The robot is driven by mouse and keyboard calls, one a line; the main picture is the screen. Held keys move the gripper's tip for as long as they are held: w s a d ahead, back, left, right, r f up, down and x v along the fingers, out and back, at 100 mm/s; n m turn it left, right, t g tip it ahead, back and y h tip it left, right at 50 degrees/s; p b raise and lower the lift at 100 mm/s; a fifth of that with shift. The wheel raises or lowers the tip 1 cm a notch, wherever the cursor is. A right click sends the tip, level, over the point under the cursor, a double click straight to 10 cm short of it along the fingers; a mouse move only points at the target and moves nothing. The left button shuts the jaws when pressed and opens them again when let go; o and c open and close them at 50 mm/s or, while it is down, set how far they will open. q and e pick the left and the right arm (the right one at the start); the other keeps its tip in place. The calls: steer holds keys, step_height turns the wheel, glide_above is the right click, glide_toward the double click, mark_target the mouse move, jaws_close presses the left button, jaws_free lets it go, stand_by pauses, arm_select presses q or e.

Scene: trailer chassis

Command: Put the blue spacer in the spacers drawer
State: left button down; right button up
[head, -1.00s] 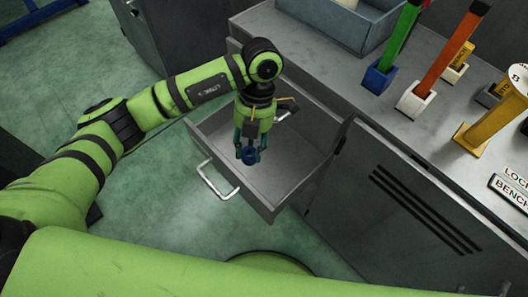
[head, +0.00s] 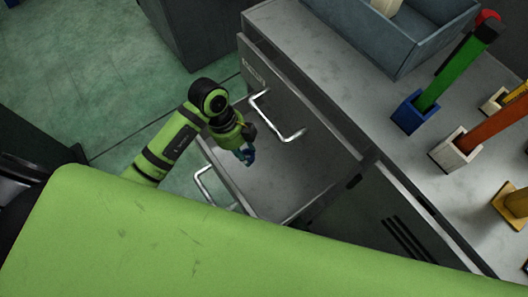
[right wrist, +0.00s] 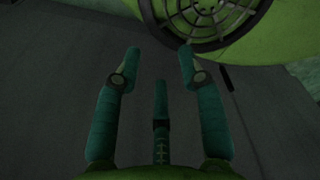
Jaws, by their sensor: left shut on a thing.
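The blue spacer (head: 250,157) is a small dark blue ring in the head view. My left gripper (head: 245,153) is shut on it and points down, holding it over the open drawer (head: 285,178). The gap between the spacer and the drawer floor is hard to judge. The drawer is grey, looks empty where visible, and is pulled out of the bench. Its lower part is hidden by my own arm. My right gripper (right wrist: 160,62) shows in the right wrist view with its fingers spread and nothing between them.
A closed drawer front with a bar handle (head: 280,118) and an unreadable label (head: 255,73) stands just above the open drawer. On the bench top are a blue-grey bin (head: 395,45), a green-handled tool in a blue holder (head: 413,113) and an orange-handled tool in a white holder (head: 455,150).

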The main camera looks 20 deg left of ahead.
mark_target(260, 168)
steer(key=s+f, duration=0.1)
steer(key=s, duration=0.4)
arm_select(q)
steer(key=f, duration=0.3)
steer(key=f+b, duration=0.1)
steer(key=f, duration=0.3)
steer(key=shift+s+f, duration=0.2)
steer(key=shift+f, duration=0.05)
steer(key=f, duration=0.3)
steer(key=shift+w+d+f+b, duration=0.15)
steer(key=shift+w+f+b, duration=0.15)
steer(key=shift+b, duration=0.1)
steer(key=w+d, duration=0.2)
steer(key=w, duration=0.1)
steer(key=shift+d, duration=0.25)
steer(key=shift+s+a+f, duration=0.1)
steer(key=shift+f, duration=0.5)
steer(key=shift+a, duration=0.1)
steer(key=c, duration=1.1)
jaws_free()
steer(key=shift+f+b, duration=0.1)
steer(key=shift+b, duration=0.2)
steer(key=o, duration=0.3)
arm_select(e)
steer(key=w+t, duration=0.1)
steer(key=w, duration=0.7)
steer(key=shift+w+f, duration=0.3)
steer(key=shift+f, duration=0.1)
steer(key=shift+a, duration=0.15)
